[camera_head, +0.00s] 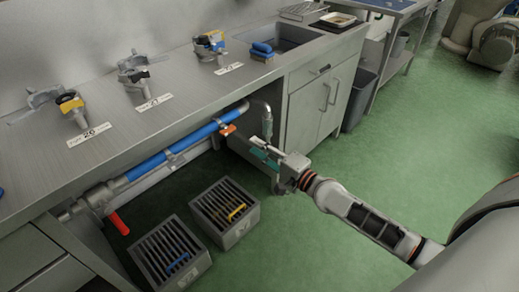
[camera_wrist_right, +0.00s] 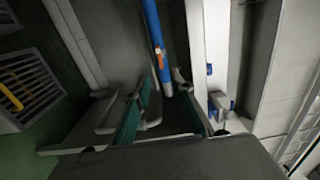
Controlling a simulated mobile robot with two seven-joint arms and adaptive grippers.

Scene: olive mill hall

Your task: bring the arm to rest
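My right arm (camera_head: 365,215) comes in from the lower right and reaches toward the pipe under the counter. My right gripper (camera_head: 256,147) is at the end of it, in front of the counter's open underside and close to the pipe's bent right end. In the wrist view the two teal-padded fingers of the right gripper (camera_wrist_right: 163,92) stand apart with nothing between them. The blue pipe (camera_wrist_right: 152,28) shows beyond the fingertips. My left gripper is in neither view.
The steel counter (camera_head: 180,85) carries several clamps with labels. The blue pipe (camera_head: 190,138) with an orange-red handle (camera_head: 120,223) runs below its front edge. Two slotted grey crates (camera_head: 226,232) (camera_head: 190,268) stand on the floor. Green floor (camera_head: 420,130) is open to the right.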

